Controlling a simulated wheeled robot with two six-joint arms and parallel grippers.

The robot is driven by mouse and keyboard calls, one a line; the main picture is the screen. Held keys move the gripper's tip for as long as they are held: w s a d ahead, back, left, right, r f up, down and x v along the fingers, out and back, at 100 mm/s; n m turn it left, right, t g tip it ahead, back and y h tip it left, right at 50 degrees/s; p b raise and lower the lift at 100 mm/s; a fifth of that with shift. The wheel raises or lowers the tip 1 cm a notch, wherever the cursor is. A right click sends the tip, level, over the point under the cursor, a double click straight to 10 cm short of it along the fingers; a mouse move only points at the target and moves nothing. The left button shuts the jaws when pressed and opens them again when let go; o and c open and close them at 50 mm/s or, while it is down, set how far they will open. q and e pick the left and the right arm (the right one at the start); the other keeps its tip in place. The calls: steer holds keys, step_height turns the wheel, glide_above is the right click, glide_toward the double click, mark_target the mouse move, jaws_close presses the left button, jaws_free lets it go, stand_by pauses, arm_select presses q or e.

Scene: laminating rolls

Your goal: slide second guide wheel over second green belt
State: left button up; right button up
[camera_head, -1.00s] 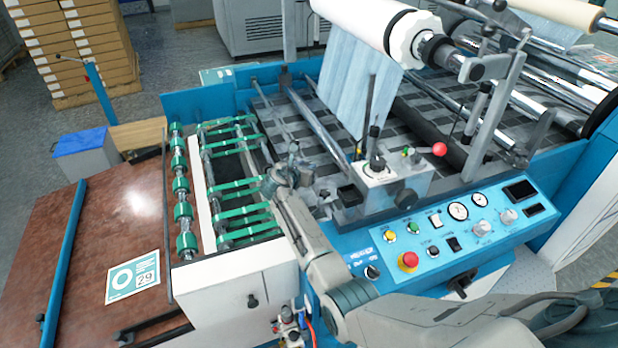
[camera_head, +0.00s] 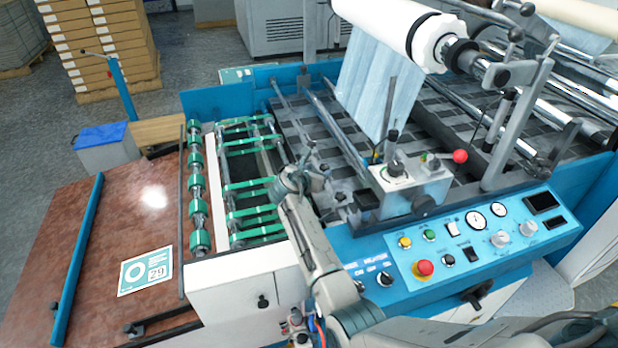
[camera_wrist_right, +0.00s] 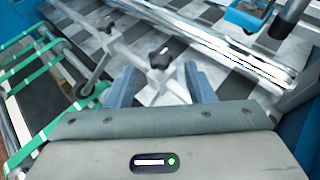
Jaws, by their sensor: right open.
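Several green belts (camera_head: 250,186) run across the feed section of the machine, left of the checkered bed. They also show at the left of the right wrist view (camera_wrist_right: 42,92). I cannot tell which belt is the second one. In the right wrist view a small metal arm with a dark round end (camera_wrist_right: 86,88), possibly a guide wheel, sits beside the belts, left of my fingers. My right gripper (camera_head: 314,172) is above the bed edge, right of the belts. Its two fingers (camera_wrist_right: 160,84) are apart and empty, with a black star knob (camera_wrist_right: 160,57) beyond them. My left gripper is out of view.
Green rollers (camera_head: 196,183) on a shaft line the left of the belts. The blue control panel (camera_head: 470,240) is at right, with a metal knob block (camera_head: 410,185) above it. Chrome bars cross the checkered bed (camera_head: 300,125). A brown table (camera_head: 110,240) lies at left.

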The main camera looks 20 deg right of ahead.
steer(key=b+v, duration=0.1)
steer(key=v, duration=0.6)
steer(key=shift+s+a, duration=0.1)
